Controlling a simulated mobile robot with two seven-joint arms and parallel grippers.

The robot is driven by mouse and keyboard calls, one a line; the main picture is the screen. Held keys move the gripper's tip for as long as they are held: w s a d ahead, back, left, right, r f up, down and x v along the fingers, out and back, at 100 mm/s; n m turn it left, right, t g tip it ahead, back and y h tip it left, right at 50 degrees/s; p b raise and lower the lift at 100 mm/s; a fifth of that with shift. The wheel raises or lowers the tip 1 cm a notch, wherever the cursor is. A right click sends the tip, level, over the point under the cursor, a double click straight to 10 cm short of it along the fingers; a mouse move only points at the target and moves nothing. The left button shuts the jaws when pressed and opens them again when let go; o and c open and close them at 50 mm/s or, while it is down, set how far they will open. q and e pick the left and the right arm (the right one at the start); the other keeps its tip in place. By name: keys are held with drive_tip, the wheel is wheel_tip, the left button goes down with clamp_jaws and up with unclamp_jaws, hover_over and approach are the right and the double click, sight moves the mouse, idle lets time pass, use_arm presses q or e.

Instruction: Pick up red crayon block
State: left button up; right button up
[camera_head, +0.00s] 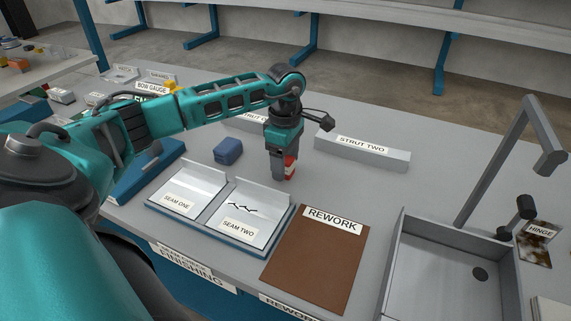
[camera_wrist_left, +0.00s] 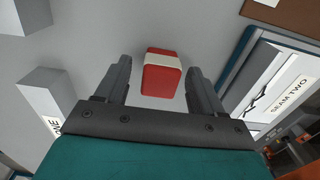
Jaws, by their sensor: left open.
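The red crayon block (camera_wrist_left: 161,80) is red with a white band across it. In the left wrist view it lies between the two open fingers of my left gripper (camera_wrist_left: 160,85), with a gap visible on each side. In the head view the red crayon block (camera_head: 290,166) shows partly behind the fingers of my left gripper (camera_head: 284,176), which points down at the grey table. The gripper's fingers hide part of the block there. My right gripper is not in either view.
The seam panel tray (camera_head: 205,237) and the brown rework mat (camera_head: 310,262) are in front of the gripper. The strut two bar (camera_head: 362,153) lies behind right. A grey bin (camera_head: 399,238) stands at the right.

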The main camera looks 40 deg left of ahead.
sight(286, 159)
use_arm(q)
drive_tip(key=shift+f, duration=0.45)
drive_tip(key=c, duration=1.1)
drive_tip(key=shift+o, duration=0.2)
drive_tip(key=shift+r, duration=0.15)
wheel_tip(286, 159, up, 20)
drive_tip(key=p, duration=0.2)
drive_tip(key=o, duration=0.6)
drive_tip(key=shift+c, duration=0.2)
drive_tip(key=c, duration=0.4)
